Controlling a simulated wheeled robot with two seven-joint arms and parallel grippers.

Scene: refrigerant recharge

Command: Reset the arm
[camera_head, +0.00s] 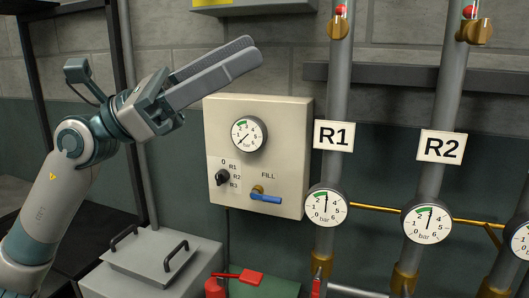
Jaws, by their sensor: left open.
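My left arm comes in from the left. It is raised, and its gripper (253,51) points to the upper right. The fingers are open and empty, in front of the brick wall above the beige control panel (288,150). From this angle one finger partly overlaps the other. The gripper appears to touch nothing. My right gripper is out of view. The panel carries a round pressure gauge (249,134), a black selector knob (222,177) marked 0, R1, R2 and R3, and a blue FILL valve handle (266,198) lying roughly level.
Vertical pipes with labels R1 (333,136) and R2 (442,146) and gauges stand at the right. A grey lidded box (150,262) is at the lower left. A red valve handle (250,277) is below the panel. A dark rack frame stands behind my arm.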

